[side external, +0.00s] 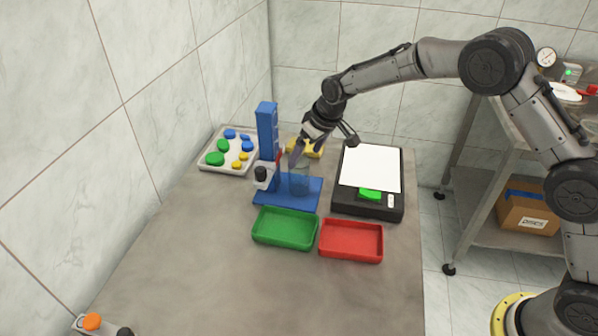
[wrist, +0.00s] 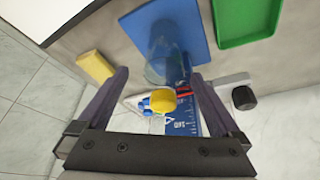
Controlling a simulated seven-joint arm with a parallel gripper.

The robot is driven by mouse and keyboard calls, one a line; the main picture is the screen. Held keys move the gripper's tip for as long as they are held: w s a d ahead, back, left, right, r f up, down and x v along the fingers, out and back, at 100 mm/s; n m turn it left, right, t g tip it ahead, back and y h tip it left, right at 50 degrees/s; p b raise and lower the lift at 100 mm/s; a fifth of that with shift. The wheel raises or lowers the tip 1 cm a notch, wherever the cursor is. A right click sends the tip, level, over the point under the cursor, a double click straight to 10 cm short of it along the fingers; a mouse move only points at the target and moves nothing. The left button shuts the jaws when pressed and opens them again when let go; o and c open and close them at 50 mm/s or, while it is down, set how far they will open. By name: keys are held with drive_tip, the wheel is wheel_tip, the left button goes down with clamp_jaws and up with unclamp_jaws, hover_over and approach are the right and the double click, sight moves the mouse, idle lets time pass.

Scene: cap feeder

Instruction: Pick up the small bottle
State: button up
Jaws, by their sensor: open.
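A clear, see-through cylinder (side external: 299,183), which looks like the small bottle, stands upright on the blue base (side external: 270,198) of the feeder stand. It also shows in the wrist view (wrist: 163,66), where its outline is faint. My gripper (side external: 297,158) points down at its top. In the wrist view my gripper (wrist: 160,75) has its two dark fingers wide apart, one on each side of the cylinder, with nothing held. I cannot tell how far the fingertips are above or around it. A yellow rounded piece (wrist: 162,103) shows between the fingers, nearer the palm.
A blue column (side external: 267,130) and a black knob (side external: 261,173) stand beside the cylinder. A yellow block (side external: 308,149) lies behind. A tray of colored caps (side external: 247,167) is left, a black scale (side external: 345,203) right. Green (side external: 285,242) and red (side external: 351,256) trays lie in front.

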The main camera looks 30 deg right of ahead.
sight(299, 167)
drive_tip(key=shift+a+x, duration=0.15)
drive_tip(key=shift+x, duration=1.35)
drive_tip(key=shift+a+x, duration=0.15)
drive_tip(key=shift+x, duration=1.4)
drive_tip(key=shift+s, duration=0.15)
clamp_jaws()
